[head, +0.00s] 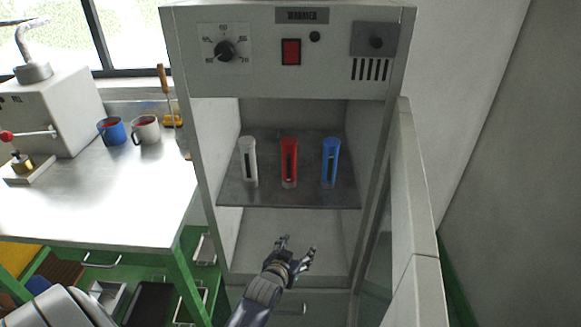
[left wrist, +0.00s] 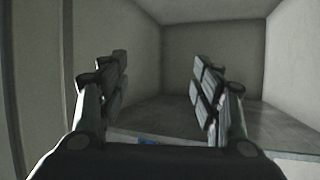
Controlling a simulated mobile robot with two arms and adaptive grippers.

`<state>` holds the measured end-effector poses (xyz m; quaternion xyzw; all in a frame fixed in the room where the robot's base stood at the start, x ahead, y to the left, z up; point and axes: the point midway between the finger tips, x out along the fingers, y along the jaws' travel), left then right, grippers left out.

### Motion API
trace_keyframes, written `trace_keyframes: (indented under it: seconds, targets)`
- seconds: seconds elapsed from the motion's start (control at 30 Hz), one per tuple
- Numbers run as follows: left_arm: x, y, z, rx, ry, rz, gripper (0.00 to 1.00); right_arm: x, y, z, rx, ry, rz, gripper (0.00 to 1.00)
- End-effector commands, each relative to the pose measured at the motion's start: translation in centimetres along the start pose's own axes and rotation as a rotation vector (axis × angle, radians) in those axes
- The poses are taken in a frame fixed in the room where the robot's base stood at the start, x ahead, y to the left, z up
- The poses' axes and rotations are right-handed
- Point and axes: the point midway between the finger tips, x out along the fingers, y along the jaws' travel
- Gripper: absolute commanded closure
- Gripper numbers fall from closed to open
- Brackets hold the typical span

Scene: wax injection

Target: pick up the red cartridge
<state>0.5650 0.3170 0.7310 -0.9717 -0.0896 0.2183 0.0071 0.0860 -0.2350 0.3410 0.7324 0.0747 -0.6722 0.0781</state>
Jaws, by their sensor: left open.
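The red cartridge (head: 289,163) stands upright on the warmer's metal shelf (head: 330,197), in the middle of a row. A white cartridge (head: 248,162) stands to its left and a blue cartridge (head: 330,161) to its right. My left gripper (head: 298,245) is open and empty, in front of the cabinet and below the shelf edge in the head view. In the left wrist view its spread fingers (left wrist: 160,85) face the cabinet interior with nothing between them. The red cartridge cannot be made out there. My right gripper is out of view.
The warmer cabinet (head: 290,55) has side walls close around the shelf. Its door (head: 415,200) stands open on the right. A steel workbench (head: 130,205) on the left holds a blue mug (head: 111,131), a light mug (head: 145,130) and a machine (head: 50,112).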

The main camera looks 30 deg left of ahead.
Motion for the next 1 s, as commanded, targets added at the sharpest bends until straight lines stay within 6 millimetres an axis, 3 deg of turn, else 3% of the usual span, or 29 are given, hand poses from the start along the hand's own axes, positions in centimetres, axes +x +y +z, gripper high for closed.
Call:
trace_keyframes:
  seconds: [0.03,0.1,0.2,0.3,0.4,0.53,0.7,1.0]
  targets:
    - [-0.6,-1.4,-4.3,-0.017,0.076,-0.029,0.41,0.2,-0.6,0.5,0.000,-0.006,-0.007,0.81]
    - [-1.8,-3.1,-9.0,-0.033,0.158,-0.063,0.41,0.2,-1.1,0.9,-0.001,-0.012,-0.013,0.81]
    - [-3.3,-5.1,-13.9,-0.055,0.258,-0.104,0.41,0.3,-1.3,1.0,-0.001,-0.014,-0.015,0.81]
    - [-3.6,-7.0,-17.6,-0.081,0.367,-0.145,0.41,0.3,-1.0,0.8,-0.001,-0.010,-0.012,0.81]
    - [-3.6,-8.0,-19.5,-0.090,0.421,-0.165,0.41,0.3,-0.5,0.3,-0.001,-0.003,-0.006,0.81]
    - [-2.0,-8.5,-20.7,-0.092,0.434,-0.170,0.41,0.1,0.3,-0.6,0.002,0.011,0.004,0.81]
    - [0.1,-8.9,-21.5,-0.091,0.431,-0.169,0.41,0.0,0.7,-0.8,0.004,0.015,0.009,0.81]
    - [2.1,-9.2,-22.2,-0.091,0.431,-0.169,0.41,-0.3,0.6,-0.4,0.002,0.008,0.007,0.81]
